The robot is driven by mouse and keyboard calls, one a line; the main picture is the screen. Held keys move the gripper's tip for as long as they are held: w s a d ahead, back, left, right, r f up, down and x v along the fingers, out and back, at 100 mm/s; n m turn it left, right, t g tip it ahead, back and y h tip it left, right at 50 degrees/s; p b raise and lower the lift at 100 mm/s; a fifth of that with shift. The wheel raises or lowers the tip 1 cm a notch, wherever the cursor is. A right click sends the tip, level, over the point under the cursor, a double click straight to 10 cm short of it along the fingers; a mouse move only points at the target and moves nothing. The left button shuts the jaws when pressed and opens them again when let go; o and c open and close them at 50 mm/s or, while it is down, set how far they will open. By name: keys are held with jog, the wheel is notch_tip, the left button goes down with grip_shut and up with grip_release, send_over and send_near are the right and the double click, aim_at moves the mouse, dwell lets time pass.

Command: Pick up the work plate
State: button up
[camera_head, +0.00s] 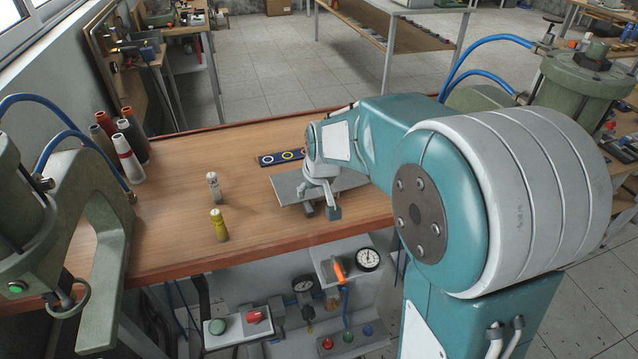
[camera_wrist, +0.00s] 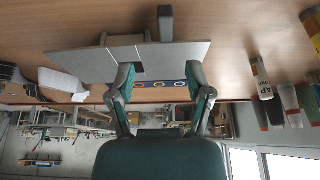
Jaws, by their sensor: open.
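The work plate is a flat grey rectangle (camera_head: 288,188) on the wooden table, partly hidden by my arm and gripper in the head view. In the wrist view the work plate (camera_wrist: 78,62) spans the upper middle, with a dark block (camera_wrist: 165,22) at its far edge. My gripper (camera_wrist: 159,74) is open and empty, its two fingers apart and overlapping the plate's near edge in the picture. In the head view my gripper (camera_head: 320,190) hangs over the plate. I cannot tell whether the fingers touch it.
A dark strip with coloured rings (camera_head: 283,157) lies behind the plate. A yellow bottle (camera_head: 219,225) and a white bottle (camera_head: 213,187) stand to the left. Several tubes stand at the table's left edge. Green presses (camera_head: 95,195) flank the table.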

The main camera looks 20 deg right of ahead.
aim_at(306, 204)
jog(key=x, duration=0.2)
jog(key=shift+w+f, duration=0.1)
jog(key=shift+f, duration=0.25)
jog(key=shift+w+a+f, duration=0.1)
jog(key=shift+a+f, duration=0.15)
jog(key=x, duration=0.4)
jog(key=shift+a+f, duration=0.2)
jog(key=shift+a, duration=0.15)
jog(key=shift+w+d+f, duration=0.2)
jog(key=shift+d+f, duration=0.1)
jog(key=shift+d, duration=0.1)
jog(key=shift+a, duration=0.2)
grip_shut()
jog(key=shift+a, duration=0.15)
